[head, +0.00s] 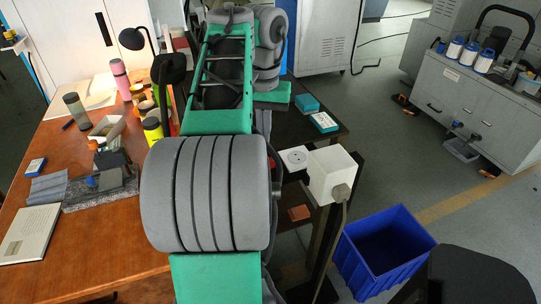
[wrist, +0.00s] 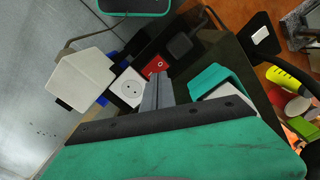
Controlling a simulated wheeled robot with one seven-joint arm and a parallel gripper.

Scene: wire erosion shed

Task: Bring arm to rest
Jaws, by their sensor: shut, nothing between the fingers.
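My arm, green and grey, rises through the middle of the head view and hides part of the table behind it. My gripper (wrist: 157,92) shows in the wrist view, its narrow grey fingers together and empty. The fingers point toward a red switch (wrist: 154,66) and a white socket (wrist: 130,88) beside it. I cannot make out the gripper in the head view.
A brown table (head: 130,220) with cups, a lamp and a book (head: 28,233) lies left of my arm. A white box (head: 331,175) and teal-and-white boxes (head: 323,122) are at right. A blue bin (head: 385,253) stands on the floor. Open floor lies further right.

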